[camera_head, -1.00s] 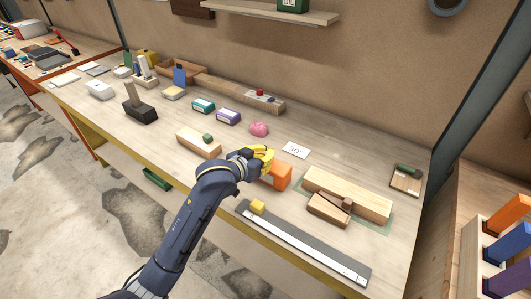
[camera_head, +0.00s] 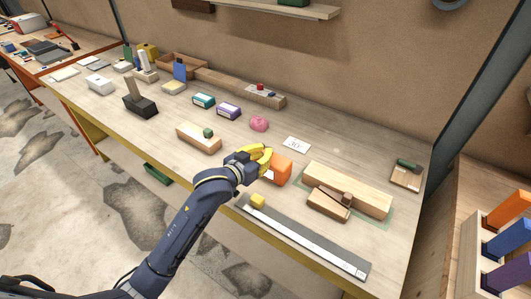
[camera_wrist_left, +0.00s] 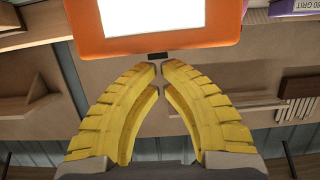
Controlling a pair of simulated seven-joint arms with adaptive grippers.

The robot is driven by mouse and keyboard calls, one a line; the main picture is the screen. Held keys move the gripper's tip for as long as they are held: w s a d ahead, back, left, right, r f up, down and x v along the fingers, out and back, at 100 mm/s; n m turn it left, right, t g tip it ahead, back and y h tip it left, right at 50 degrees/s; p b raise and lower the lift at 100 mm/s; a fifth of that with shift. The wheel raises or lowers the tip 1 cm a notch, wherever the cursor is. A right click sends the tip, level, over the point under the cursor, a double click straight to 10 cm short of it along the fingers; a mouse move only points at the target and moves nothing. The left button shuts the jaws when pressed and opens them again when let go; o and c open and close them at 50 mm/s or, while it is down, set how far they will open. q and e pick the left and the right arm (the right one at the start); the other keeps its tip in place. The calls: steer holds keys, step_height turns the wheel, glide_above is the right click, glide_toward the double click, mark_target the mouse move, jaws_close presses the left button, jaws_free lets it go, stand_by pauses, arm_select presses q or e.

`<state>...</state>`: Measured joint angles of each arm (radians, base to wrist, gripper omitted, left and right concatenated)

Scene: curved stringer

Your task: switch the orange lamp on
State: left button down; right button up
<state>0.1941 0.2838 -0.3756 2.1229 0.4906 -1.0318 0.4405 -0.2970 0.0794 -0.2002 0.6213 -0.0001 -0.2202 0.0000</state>
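The orange lamp (camera_head: 283,169) is a small box on the workbench, right of the centre in the head view. In the left wrist view the lamp's orange casing (camera_wrist_left: 155,46) frames a bright white panel, with a small dark tab at its edge. My left gripper (camera_head: 268,157) has yellow fingers and is beside the lamp's left side. In the left wrist view the left gripper's fingertips (camera_wrist_left: 161,66) come together with nothing between them, right at the dark tab. I cannot tell whether they touch it. My right gripper is not in view.
Wooden blocks (camera_head: 348,189) stand to the right. A white card (camera_head: 296,145) and a pink object (camera_head: 259,123) lie behind. Bare bench lies between the objects.

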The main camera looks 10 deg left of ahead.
arm_select(q)
steer(key=shift+r, duration=0.5)
steer(key=v, duration=1.1)
steer(key=shift+r, duration=0.4)
